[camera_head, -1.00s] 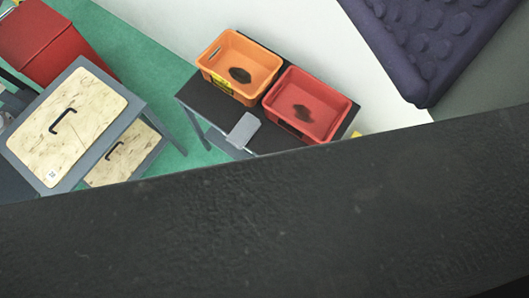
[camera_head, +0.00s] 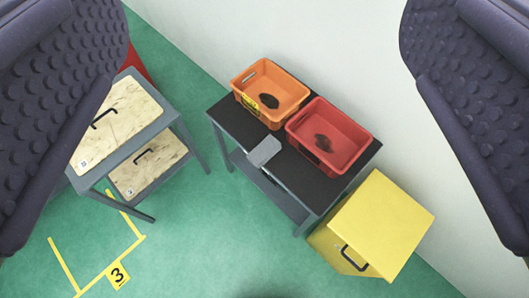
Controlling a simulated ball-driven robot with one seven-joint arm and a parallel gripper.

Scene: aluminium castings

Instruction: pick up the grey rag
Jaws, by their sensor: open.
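The grey rag (camera_head: 264,151) looks like a small, flat grey piece at the front left edge of the dark-topped table. It seems to lie partly over that edge, in front of the two crates. My gripper (camera_head: 265,95) is open, with one dark purple, studded finger at the left side of the view and the other at the right. The space between the fingers is empty. The rag shows between them, well beyond the gripper and not touching it.
On the table (camera_head: 226,114) stand an orange crate (camera_head: 246,77) and a red crate (camera_head: 355,130), each with a dark patch inside. A yellow cabinet (camera_head: 385,222) stands right of it. Green floor (camera_head: 200,240) lies open in front.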

